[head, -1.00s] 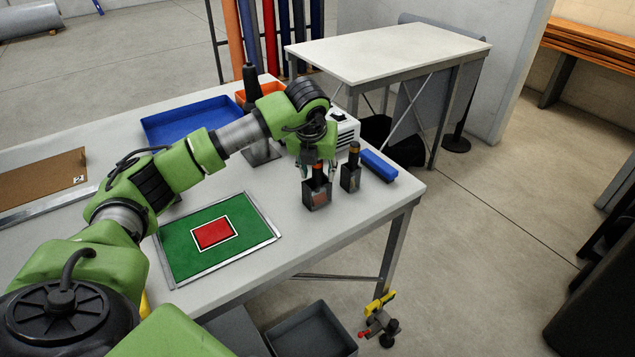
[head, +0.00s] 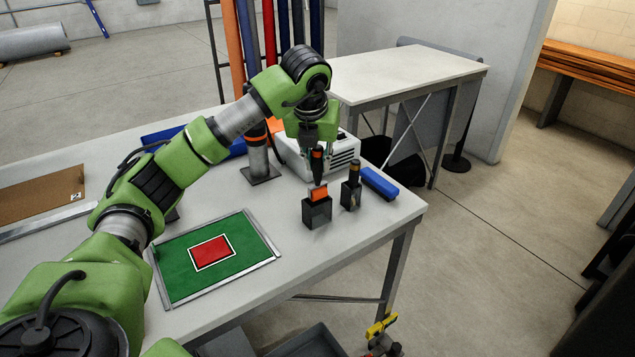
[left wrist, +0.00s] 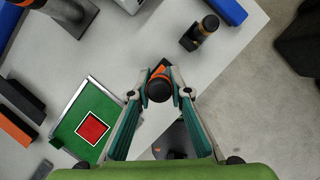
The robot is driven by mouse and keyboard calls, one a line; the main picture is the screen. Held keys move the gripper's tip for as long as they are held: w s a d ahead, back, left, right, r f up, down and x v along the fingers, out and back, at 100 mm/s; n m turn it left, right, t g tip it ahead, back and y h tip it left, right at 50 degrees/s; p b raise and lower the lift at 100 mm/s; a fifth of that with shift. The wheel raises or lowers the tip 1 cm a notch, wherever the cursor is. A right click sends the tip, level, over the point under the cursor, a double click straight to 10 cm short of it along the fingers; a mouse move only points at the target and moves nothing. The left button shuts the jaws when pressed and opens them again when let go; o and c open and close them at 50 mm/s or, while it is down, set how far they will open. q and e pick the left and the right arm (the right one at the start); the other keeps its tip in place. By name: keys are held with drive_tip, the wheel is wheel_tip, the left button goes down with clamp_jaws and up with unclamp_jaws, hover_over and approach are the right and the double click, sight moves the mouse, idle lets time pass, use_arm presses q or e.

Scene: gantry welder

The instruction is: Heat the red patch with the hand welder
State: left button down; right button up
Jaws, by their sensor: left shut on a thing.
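The red patch (head: 212,252) has a white border and lies on a green mat (head: 180,268) on the near part of the table; it also shows in the left wrist view (left wrist: 92,128). My left gripper (head: 317,150) is shut on a black and orange hand tool, which looks like the hand welder (head: 318,167). In the left wrist view the tool's dark round top (left wrist: 159,88) sits between my fingertips (left wrist: 155,92). The tool is upright above a black square holder (head: 317,213), its orange lower part showing above the rim. The very tip is hidden.
A second tool (head: 353,172) stands in another black holder just right. A blue block (head: 379,184) lies near the table's right edge. A white box with vents (head: 345,152) is behind. A blue tray and a dark post stand farther back. The table between mat and holder is clear.

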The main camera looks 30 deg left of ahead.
sight(318, 149)
use_arm(q)
wheel_tip(318, 149, up, 2)
drive_tip(key=shift+r, duration=0.5)
drive_tip(key=shift+r+p, duration=3.65)
drive_tip(key=shift+r, duration=0.7)
